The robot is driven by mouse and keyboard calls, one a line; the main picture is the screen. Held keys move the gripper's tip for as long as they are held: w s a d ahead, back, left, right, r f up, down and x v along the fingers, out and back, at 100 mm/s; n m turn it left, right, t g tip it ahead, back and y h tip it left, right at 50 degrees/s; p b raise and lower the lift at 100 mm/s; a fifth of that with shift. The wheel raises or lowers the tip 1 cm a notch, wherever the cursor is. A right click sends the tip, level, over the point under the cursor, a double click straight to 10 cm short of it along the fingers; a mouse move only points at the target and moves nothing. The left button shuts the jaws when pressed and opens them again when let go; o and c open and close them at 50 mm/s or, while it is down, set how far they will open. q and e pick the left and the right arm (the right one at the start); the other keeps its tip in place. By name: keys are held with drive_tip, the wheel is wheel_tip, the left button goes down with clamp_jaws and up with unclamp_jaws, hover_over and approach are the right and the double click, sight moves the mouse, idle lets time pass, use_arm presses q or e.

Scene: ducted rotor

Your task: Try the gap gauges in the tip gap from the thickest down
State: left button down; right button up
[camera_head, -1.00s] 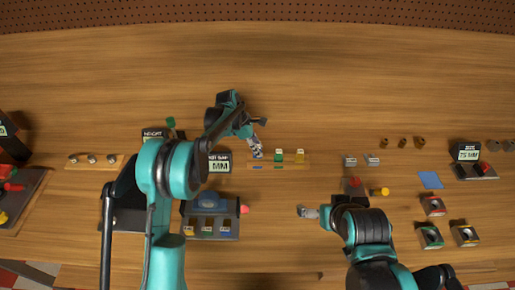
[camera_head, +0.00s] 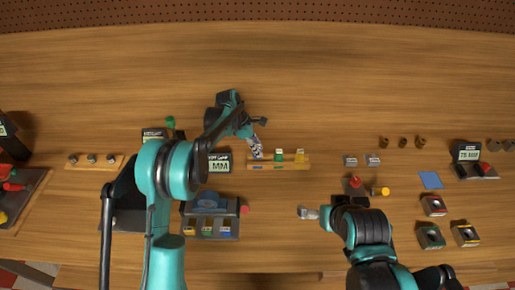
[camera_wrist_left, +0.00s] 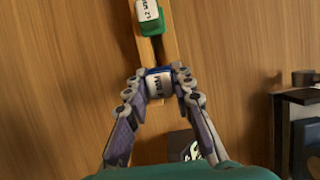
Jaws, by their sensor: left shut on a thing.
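My left gripper (camera_head: 257,152) is shut on the blue gauge (camera_wrist_left: 159,86), which has a white label, at the left part of the wooden gauge rack (camera_head: 267,166). In the left wrist view the fingertips press on both sides of it, and I cannot tell if it is clear of the rack. The green gauge (camera_head: 279,155) stands on the rack to its right and also shows in the left wrist view (camera_wrist_left: 152,20). The yellow gauge (camera_head: 300,155) stands at the right end. My right gripper (camera_head: 309,213) is over the table; its finger opening is too small to read.
A dark fixture (camera_head: 236,223) with a blue part and several coloured labels stands near my left arm, which partly hides things there. A display marked MM (camera_head: 219,164) stands left of the rack. Small coloured blocks and stands lie at right. The table's back is clear.

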use_arm(q)
drive_tip(key=shift+f+b, duration=1.05)
drive_tip(key=shift+f, duration=0.35)
idle(0.5)
idle(0.4)
drive_tip(key=c, duration=1.2)
unclamp_jaws()
drive_tip(key=shift+r, duration=0.15)
